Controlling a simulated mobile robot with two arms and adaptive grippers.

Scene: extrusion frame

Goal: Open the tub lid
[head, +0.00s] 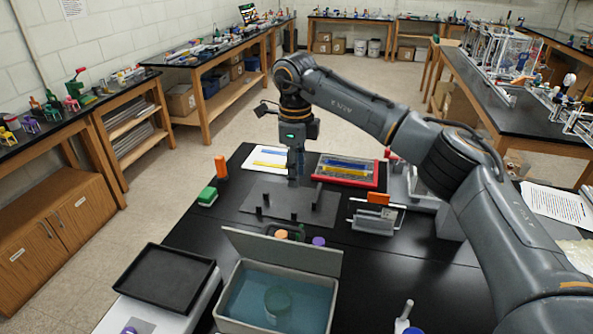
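The grey tub (228,325) stands at the near edge of the black table. It holds blue liquid with a round, dark green thing (278,299) in it. Its lid (290,252) stands raised along the tub's far side, leaving the top uncovered. My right gripper (295,178) points down over a grey plate (322,212) beyond the tub, well apart from the lid. Its fingers look narrow and close together, but I cannot tell if they are open or shut. I see nothing held. My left gripper is not in view.
A black tray (165,277) lies left of the tub. Small orange and purple things (318,241) sit just behind the lid. A red-framed tray (347,171), a metal holder (375,217) and a green block (207,196) are farther back. The table right of the tub is mostly clear.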

